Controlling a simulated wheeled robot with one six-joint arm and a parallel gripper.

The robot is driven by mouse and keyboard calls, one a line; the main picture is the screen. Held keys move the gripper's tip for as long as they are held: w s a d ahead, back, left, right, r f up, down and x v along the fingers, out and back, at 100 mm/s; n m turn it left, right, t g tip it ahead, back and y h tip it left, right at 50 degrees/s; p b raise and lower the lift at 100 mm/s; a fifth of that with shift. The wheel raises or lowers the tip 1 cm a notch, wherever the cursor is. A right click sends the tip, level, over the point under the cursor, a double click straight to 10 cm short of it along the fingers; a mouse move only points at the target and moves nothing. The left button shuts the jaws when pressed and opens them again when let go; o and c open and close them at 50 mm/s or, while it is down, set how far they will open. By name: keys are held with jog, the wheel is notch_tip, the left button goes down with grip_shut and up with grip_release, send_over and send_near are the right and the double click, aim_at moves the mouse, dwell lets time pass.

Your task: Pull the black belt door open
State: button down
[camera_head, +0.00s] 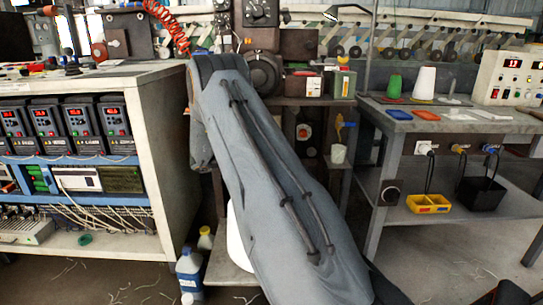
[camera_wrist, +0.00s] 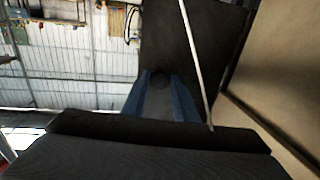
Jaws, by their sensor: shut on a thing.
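In the wrist view, a large dark panel (camera_wrist: 215,45), which looks like the black belt door, fills the upper middle and stands slanted in the picture. My gripper (camera_wrist: 161,79) points at it with two blue fingers. The fingers are shut on a dark, rounded knob (camera_wrist: 160,72) in front of the panel, most of it dim and hard to make out. In the head view, my grey arm covers the middle, and neither my gripper nor the door can be made out there.
A white cabinet with drive units (camera_head: 155,95) stands left, close to my arm. A grey workbench (camera_head: 400,120) stands right, with cones and trays. A blue-labelled bottle (camera_head: 189,270) is on the floor. In the wrist view, a tan panel (camera_wrist: 285,75) borders the right side.

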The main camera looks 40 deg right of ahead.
jog(key=shift+d, duration=0.1)
jog(key=c, duration=1.4)
grip_release()
jog(key=shift+s+d, duration=0.1)
jog(key=v, duration=0.8)
jog(key=shift+p, duration=0.35)
